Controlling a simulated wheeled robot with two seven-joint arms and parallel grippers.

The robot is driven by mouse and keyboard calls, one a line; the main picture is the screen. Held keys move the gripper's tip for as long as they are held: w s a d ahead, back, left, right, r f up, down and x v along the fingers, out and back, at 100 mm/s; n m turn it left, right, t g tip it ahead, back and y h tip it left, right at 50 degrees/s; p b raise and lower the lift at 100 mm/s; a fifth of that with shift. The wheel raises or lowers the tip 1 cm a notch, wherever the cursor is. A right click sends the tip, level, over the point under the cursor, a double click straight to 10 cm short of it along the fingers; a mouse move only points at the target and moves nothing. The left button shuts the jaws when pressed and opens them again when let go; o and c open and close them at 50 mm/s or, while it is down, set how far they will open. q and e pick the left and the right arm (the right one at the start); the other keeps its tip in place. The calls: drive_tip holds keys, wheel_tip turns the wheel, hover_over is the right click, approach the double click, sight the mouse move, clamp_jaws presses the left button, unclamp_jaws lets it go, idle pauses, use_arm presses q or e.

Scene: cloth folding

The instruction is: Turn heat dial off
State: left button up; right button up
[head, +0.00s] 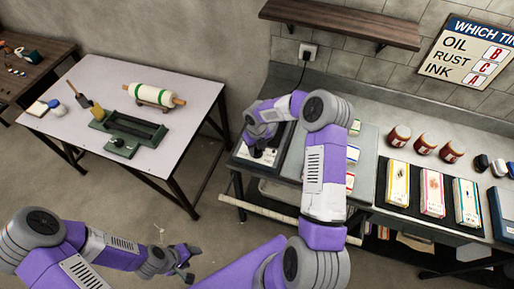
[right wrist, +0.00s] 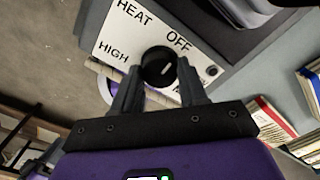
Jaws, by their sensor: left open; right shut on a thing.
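The heat dial (right wrist: 158,68) is a round black knob on a white control panel (right wrist: 112,45) in the right wrist view. The panel reads HEAT, OFF and HIGH, and another label is partly hidden by a finger. The dial's white mark slants to the upper right, roughly toward the OFF side. My right gripper (right wrist: 157,78) is shut on the dial, with one finger on each side. In the head view my right gripper (head: 258,150) reaches down to the panel and mostly covers the dial. My left gripper (head: 187,263) is open and empty over the floor, away from the panel.
The panel is at the left end of a grey bench (head: 370,150) by the wall. A white table (head: 180,105) holds a roller (head: 153,95) and a green tray (head: 130,128). A shelf (head: 340,22) hangs above.

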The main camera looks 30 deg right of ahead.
sight(257, 150)
drive_tip(key=o, duration=1.1)
drive_tip(key=shift+c, duration=0.2)
wheel_tip(257, 150, up, 8)
drive_tip(key=shift+f, duration=0.15)
